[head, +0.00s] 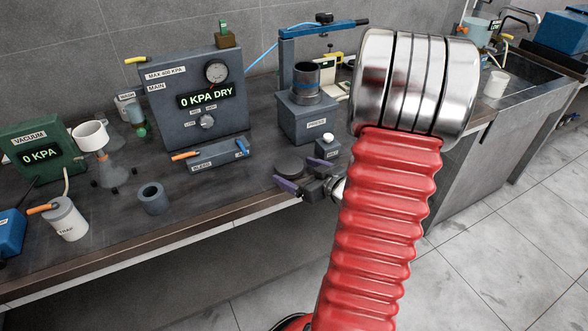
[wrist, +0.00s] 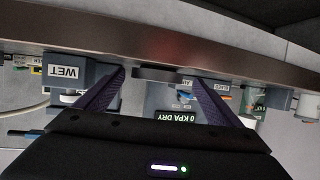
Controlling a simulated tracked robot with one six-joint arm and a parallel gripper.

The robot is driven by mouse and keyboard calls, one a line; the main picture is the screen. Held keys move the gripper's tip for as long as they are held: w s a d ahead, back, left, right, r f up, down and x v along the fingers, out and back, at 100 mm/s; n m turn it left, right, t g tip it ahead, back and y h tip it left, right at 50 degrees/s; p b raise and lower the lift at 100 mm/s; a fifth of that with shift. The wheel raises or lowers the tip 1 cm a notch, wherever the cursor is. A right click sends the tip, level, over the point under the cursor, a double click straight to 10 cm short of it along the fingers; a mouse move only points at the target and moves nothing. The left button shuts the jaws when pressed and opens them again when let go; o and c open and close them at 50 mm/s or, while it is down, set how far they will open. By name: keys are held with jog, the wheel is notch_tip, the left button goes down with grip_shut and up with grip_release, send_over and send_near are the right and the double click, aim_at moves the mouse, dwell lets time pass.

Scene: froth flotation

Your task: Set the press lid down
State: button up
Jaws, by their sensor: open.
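A flat dark round disc (head: 291,158), which looks like the press lid, lies on the bench near the front edge, in front of the grey press box. In the wrist view the disc (wrist: 158,74) shows nearly edge-on, between the two fingers. My gripper (head: 299,177) is open, with its purple fingers at the bench's front edge, just short of the disc in the head view. It holds nothing. In the wrist view its fingers (wrist: 158,88) are spread wide. The press (head: 308,118) has a dark open-topped cylinder on its box and a blue frame behind.
A small box with a white knob (head: 327,147) stands close right of the disc. A grey panel (head: 200,100) reads 0 KPA DRY. The bench (head: 225,190) is clear left of the disc.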

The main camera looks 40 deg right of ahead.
jog(key=v, duration=0.9)
jog(key=shift+s+r, duration=0.25)
jog(key=shift+d, duration=0.1)
dwell(0.4)
jog(key=w+a+r+g+h, duration=0.45)
jog(key=w+a+r, duration=0.2)
jog(key=r, duration=0.35)
jog(key=s+a+r+g+y, duration=0.1)
jog(key=s+a, duration=0.4)
jog(key=a, duration=0.7)
jog(key=s+a+n+g+y, duration=0.1)
jog(key=s+a+y, duration=0.3)
jog(key=a, duration=0.9)
jog(key=shift+s+r+g+y, duration=0.4)
jog(key=shift+s+g, duration=0.45)
jog(key=shift+s, duration=0.25)
